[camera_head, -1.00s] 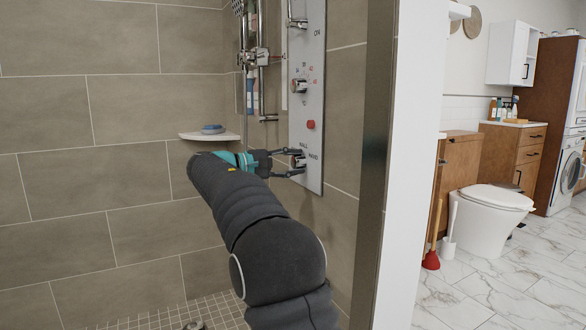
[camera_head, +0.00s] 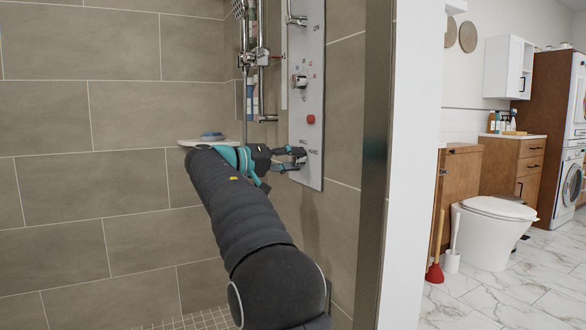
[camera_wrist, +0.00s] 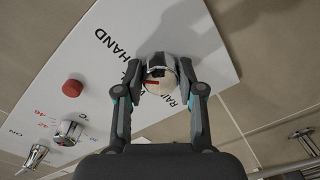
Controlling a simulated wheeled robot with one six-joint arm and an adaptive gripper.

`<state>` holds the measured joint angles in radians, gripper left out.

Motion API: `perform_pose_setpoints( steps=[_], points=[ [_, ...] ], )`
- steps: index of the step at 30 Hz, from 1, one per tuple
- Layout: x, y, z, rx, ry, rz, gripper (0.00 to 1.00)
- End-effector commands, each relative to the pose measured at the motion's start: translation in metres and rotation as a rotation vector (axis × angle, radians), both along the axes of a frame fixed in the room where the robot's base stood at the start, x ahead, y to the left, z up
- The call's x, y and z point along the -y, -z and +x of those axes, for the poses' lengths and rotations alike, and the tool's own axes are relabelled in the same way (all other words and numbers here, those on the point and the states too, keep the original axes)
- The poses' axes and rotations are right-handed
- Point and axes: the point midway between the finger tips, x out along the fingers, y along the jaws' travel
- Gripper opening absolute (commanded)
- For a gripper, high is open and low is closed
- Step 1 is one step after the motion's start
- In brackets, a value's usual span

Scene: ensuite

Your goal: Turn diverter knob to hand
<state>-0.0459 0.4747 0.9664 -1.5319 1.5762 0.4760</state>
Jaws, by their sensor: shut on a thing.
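The diverter knob (camera_wrist: 158,79) is a round, pale metal knob with a red mark, low on the white shower panel (camera_wrist: 65,62). In the wrist view the red mark sits on its lower left face. My gripper (camera_wrist: 161,66) has one finger on each side of the knob and is shut on it. The HAND label is printed to the upper left of the knob; other lettering beside it is partly covered by a finger. In the head view my gripper (camera_head: 299,159) is at the panel's lower part and largely hides the knob.
A red button (camera_head: 311,119) and a temperature knob (camera_head: 299,82) are higher on the panel. A corner shelf (camera_head: 197,142) with a blue item is behind my arm. A partition edge (camera_head: 372,170) stands right of the panel; a toilet (camera_head: 492,230) is beyond it.

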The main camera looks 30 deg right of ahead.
Motion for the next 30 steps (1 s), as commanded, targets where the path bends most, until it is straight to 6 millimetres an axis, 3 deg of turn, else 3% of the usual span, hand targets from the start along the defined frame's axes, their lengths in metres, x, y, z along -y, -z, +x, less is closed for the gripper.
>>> perform_pose_setpoints(
  steps=[12,30],
  points=[
    [0.0002,0.0015,0.0001,0.219,-0.001,0.007,0.03],
    [0.0003,0.0005,0.0001,0.261,0.000,0.009,0.03]
  ],
)
